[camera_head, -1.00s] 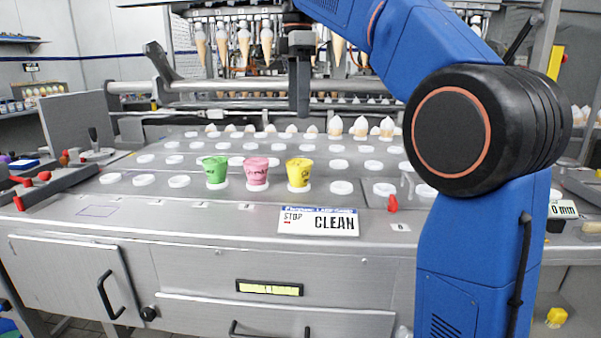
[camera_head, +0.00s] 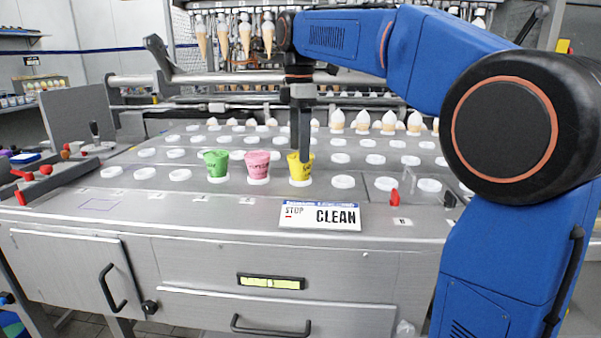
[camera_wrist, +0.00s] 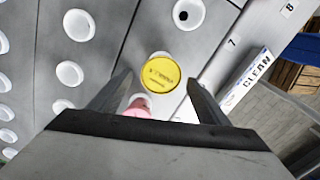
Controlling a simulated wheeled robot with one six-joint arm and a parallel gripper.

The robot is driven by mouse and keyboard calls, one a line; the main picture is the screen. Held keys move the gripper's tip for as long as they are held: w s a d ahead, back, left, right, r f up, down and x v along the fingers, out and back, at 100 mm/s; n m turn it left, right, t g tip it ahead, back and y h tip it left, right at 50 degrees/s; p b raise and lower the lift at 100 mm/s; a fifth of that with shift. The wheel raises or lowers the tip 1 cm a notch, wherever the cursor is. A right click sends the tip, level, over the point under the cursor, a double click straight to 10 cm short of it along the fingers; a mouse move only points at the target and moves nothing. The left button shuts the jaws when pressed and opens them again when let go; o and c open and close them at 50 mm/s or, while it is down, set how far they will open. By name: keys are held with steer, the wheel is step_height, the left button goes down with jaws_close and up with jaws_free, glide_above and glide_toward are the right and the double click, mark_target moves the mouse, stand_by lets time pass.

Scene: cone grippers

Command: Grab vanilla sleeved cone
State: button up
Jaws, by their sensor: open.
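The yellow sleeved cone (camera_head: 300,169), which looks like the vanilla one, stands in a white holder on the steel table. Its round yellow lid (camera_wrist: 160,74) faces the wrist camera, just beyond and between the fingertips. My gripper (camera_head: 304,158) points down over the yellow cone and hides part of it. In the wrist view my gripper (camera_wrist: 158,90) is open, with a finger on either side and nothing held. A pink sleeved cone (camera_head: 257,165) stands left of the yellow one, and its edge (camera_wrist: 139,104) shows between the fingers. A green sleeved cone (camera_head: 217,165) stands farther left.
Empty white holders (camera_head: 343,181) sit in rows around the cones. A CLEAN sign (camera_head: 320,215) lies in front of the yellow cone. White-topped cones (camera_head: 388,121) stand at the back right, and more cones hang in a rack (camera_head: 245,36) above.

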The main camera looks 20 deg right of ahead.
steer(key=shift+s+d+f, duration=0.1)
steer(key=shift+f, duration=2.45)
steer(key=c, duration=1)
